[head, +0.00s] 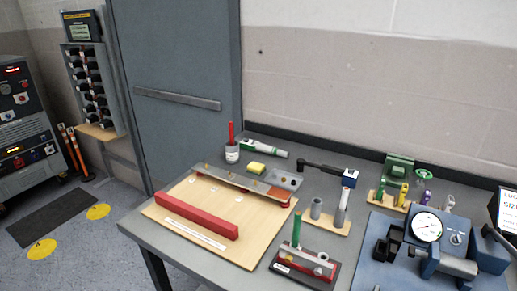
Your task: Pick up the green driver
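An upright green handle (297,227) stands in a dark stand with a red and silver block (303,262) near the front edge. A tool with a green and grey body (264,149) lies at the back of the table, by the wall. Neither of my grippers is in view, and nothing is seen touching these tools.
A wooden board (169,210) with a red bar (196,214) fills the table's left. A grey door (180,70) stands behind.

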